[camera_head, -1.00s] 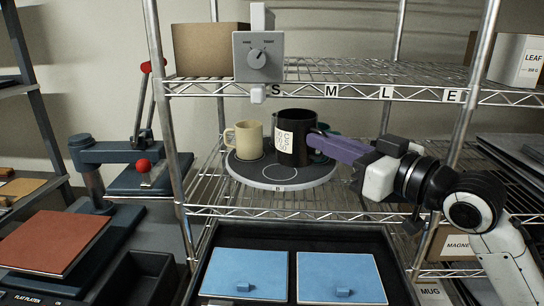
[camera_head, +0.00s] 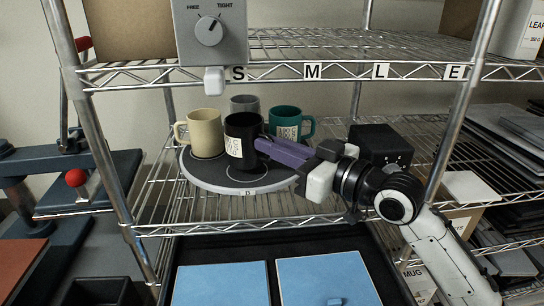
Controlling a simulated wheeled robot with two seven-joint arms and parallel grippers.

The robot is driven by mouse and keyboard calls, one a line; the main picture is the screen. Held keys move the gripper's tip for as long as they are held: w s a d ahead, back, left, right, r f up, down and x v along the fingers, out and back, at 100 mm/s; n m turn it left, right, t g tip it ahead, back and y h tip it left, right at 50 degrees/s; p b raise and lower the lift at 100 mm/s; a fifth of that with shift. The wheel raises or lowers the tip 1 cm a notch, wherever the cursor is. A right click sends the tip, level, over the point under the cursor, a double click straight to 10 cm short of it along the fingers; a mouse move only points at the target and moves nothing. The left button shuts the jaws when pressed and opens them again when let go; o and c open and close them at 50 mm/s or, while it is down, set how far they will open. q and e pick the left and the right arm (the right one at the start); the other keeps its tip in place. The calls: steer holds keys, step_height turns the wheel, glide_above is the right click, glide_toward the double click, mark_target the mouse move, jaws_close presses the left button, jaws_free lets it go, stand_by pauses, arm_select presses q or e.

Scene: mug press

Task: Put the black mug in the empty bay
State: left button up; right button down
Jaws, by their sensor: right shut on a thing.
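The black mug (camera_head: 241,152) with a pale printed label is upright at the front of the round grey turntable (camera_head: 200,180). My right gripper (camera_head: 260,147), with purple fingers, is shut on its right side. The mug's base overlaps the front ring marking, the bay (camera_head: 243,177), whose near part shows bare. I cannot tell whether the base touches the turntable. A cream mug (camera_head: 205,134) is to its left, a grey mug (camera_head: 244,102) behind it, and a teal mug (camera_head: 286,120) behind right. My left gripper is not in view.
The turntable stands on a middle wire shelf (camera_head: 350,203). A control box with a dial (camera_head: 210,40) hangs above it. A black box (camera_head: 380,143) stands at the right. Wire posts flank the opening, and blue plates (camera_head: 222,285) lie below.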

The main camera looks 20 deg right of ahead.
step_height(320, 180, down, 2)
steer(key=shift+f, duration=0.1)
steer(key=c, duration=2.3)
jaws_free()
steer(key=shift+f, duration=0.2)
steer(key=o, duration=0.4)
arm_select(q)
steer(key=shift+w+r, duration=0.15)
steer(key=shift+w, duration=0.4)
arm_select(e)
steer(key=shift+o, duration=0.2)
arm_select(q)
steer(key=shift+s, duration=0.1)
arm_select(e)
steer(key=shift+r, duration=0.15)
